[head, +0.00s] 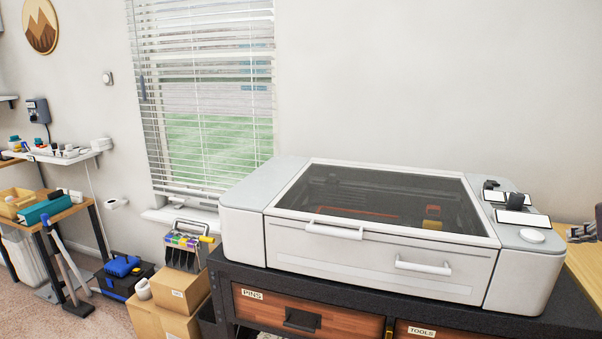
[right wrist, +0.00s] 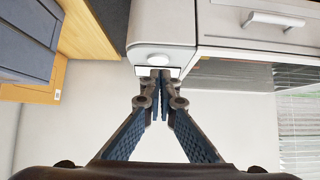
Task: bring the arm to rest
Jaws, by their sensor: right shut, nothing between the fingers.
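My right gripper (head: 582,232) shows at the right edge of the head view, beside the right end of the white machine and above the bench. In the right wrist view the fingers of this gripper (right wrist: 160,76) meet at the tips, shut and empty. My left gripper is in neither view.
The white machine (head: 376,246) with a dark glass lid (head: 385,195) stands on a black bench (head: 228,275) with wooden drawers. A wooden surface (head: 585,265) lies to its right. Cardboard boxes (head: 179,290) and a blue-and-black toolbox (head: 122,280) stand on the floor at left.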

